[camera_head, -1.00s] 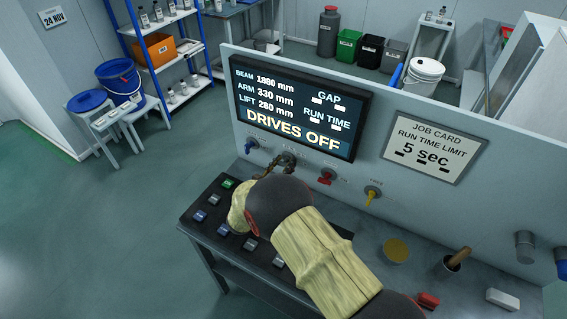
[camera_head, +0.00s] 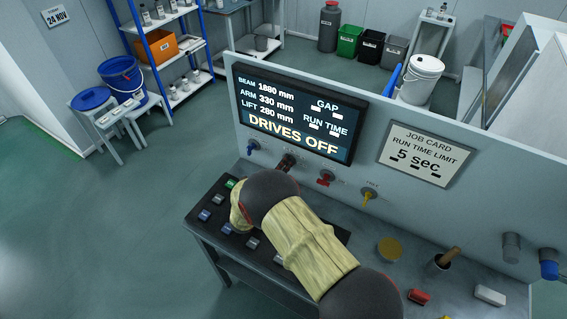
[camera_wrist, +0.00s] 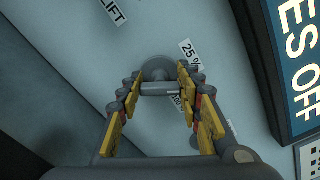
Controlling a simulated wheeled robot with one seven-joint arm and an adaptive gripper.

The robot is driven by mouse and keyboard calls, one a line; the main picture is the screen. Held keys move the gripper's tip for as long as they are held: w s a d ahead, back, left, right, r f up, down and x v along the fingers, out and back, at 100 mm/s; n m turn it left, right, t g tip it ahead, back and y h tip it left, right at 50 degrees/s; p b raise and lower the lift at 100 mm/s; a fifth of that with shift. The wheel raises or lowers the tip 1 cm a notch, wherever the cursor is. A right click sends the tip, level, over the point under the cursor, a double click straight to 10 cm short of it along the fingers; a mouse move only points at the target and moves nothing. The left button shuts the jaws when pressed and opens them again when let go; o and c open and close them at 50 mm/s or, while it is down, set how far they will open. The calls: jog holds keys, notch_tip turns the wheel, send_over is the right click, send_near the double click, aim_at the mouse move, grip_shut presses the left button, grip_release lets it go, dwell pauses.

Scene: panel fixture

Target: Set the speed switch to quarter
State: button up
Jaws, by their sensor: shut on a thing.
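The speed switch (camera_wrist: 157,69) is a round grey knob with a short grey bar handle, on the pale panel in the wrist view. My gripper (camera_wrist: 160,89) is shut on that bar, one yellow-and-red finger at each end. A "25 %" label (camera_wrist: 190,52) is at the knob's upper right. A label reading about "100" is partly hidden behind the right finger. I cannot tell which mark the switch points at.
The display (camera_head: 295,112) reads DRIVES OFF. A blue knob (camera_head: 253,147) is left of my gripper; a red knob (camera_head: 326,178) and a yellow knob (camera_head: 369,195) are to its right. A job card (camera_head: 425,154) reads 5 sec. Push buttons (camera_head: 204,215) are on the desk below.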

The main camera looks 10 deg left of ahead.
jog(key=n+p, duration=0.2)
jog(key=n, duration=0.4)
jog(key=shift+a+f, duration=0.1)
dwell(0.5)
jog(key=o, duration=1.1)
jog(key=shift+o, duration=0.5)
jog(key=v, duration=1.2)
jog(key=shift+w, duration=0.1)
